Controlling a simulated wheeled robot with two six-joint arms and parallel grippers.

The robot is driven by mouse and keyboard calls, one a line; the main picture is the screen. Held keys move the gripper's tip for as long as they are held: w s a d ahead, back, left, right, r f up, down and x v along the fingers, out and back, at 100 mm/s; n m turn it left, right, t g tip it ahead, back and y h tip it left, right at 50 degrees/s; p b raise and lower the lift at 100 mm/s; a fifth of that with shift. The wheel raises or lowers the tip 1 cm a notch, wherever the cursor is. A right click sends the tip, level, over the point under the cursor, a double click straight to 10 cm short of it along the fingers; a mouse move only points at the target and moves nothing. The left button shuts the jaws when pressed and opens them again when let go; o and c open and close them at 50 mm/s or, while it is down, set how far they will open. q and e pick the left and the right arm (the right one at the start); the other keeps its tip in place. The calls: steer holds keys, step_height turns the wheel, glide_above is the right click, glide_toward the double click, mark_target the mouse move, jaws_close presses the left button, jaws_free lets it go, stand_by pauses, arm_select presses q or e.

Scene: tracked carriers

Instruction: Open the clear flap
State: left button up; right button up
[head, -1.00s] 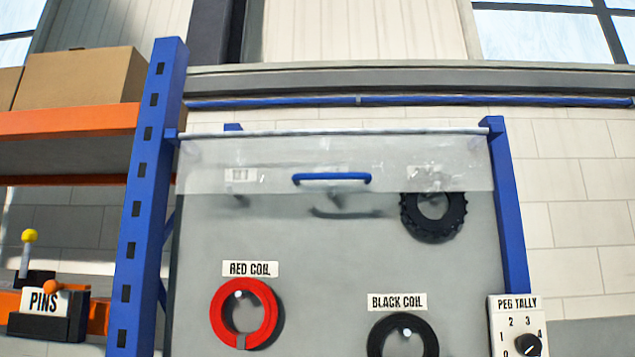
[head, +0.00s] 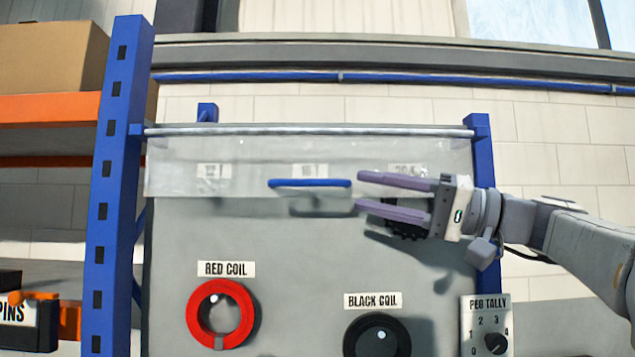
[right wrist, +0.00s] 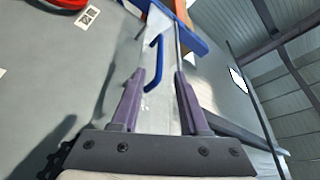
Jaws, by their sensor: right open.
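The clear flap (head: 240,182) hangs down from a metal rod across the top of the grey board. Its blue handle (head: 309,183) is near its lower edge. The flap (right wrist: 157,50) and the handle (right wrist: 151,75) also show in the right wrist view. My right gripper (head: 358,192) comes in from the right in the head view, its two purple fingers apart and pointing left toward the handle's right end. No contact with the handle shows, and nothing is between the fingers. My left gripper is not in view.
A black ridged ring (head: 408,231) is partly hidden behind my right gripper. A red coil (head: 194,318) and a black coil (head: 352,341) hang lower on the board. A blue post (head: 112,170) stands at the left and a peg tally dial (head: 496,343) at lower right.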

mark_target(326, 183)
steer(key=p+x, duration=0.3)
steer(key=x, duration=0.4)
steer(key=shift+a+r, duration=0.25)
steer(key=shift+a, duration=0.05)
steer(key=shift+w+a+p, duration=0.3)
steer(key=shift+a, duration=0.3)
jaws_close()
stand_by(0.5)
